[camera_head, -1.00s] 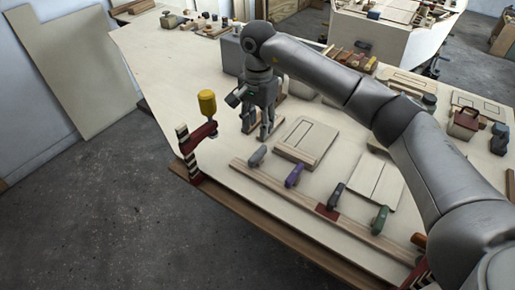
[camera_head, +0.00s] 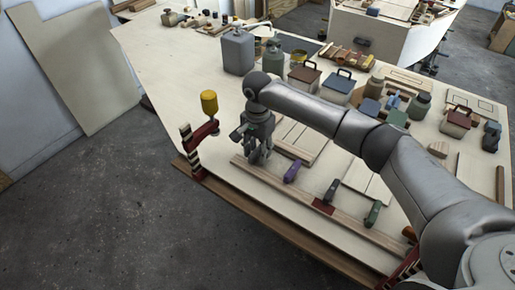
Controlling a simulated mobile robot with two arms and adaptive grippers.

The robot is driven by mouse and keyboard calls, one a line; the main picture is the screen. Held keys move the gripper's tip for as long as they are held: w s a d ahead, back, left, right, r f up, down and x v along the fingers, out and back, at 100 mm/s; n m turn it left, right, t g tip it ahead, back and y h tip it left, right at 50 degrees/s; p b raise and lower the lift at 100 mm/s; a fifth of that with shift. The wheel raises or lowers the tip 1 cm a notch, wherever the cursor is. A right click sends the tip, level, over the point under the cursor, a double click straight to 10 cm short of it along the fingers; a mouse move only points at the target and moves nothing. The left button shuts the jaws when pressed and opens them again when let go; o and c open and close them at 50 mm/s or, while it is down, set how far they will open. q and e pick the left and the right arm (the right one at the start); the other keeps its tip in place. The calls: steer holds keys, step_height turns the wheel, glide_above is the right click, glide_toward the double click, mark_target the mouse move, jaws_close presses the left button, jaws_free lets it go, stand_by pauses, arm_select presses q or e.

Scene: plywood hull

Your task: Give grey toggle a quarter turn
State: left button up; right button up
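My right gripper (camera_head: 257,156) points down at the left end of the long wooden rail (camera_head: 295,198) on the bench. Its fingers cover the spot of the light grey toggle, so I cannot pick the toggle out now or tell whether the fingers touch it. The finger gap is not clear at this size. Along the rail to the right stand a purple toggle (camera_head: 292,170), a dark grey toggle (camera_head: 332,190) and a green toggle (camera_head: 373,213). My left gripper is not in view.
A red clamp with a yellow handle (camera_head: 209,103) stands on the bench edge left of my gripper. Grey canisters (camera_head: 238,52) and small handled boxes (camera_head: 305,78) stand farther back. Flat wooden panels (camera_head: 368,178) lie behind the rail. The bench's left part is bare.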

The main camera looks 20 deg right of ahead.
steer(key=c, duration=0.4)
steer(key=shift+r, duration=0.1)
jaws_close()
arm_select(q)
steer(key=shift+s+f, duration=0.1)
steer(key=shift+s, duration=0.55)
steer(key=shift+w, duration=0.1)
